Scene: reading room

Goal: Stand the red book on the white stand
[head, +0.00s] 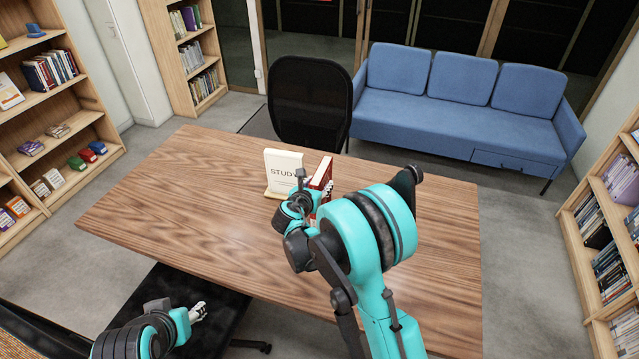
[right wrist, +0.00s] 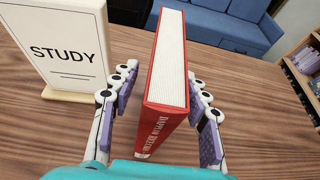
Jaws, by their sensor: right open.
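The red book (head: 322,172) stands upright on the wooden table, just right of the white stand. In the right wrist view the red book (right wrist: 160,110) shows its pale page edges on top and its red spine toward me. My right gripper (head: 317,194) is open, with one finger on each side of the book; in the right wrist view gaps show beside it. The white stand (head: 283,162) has an upright panel reading STUDY; it also shows in the right wrist view (right wrist: 62,45). My left gripper (head: 197,312) is low at the left, over a black chair, away from the book.
The wooden table (head: 200,200) is otherwise clear, with free room left of the stand. A black chair (head: 310,95) stands behind it and a blue sofa (head: 460,105) farther back. Bookshelves (head: 55,120) line the left and right sides.

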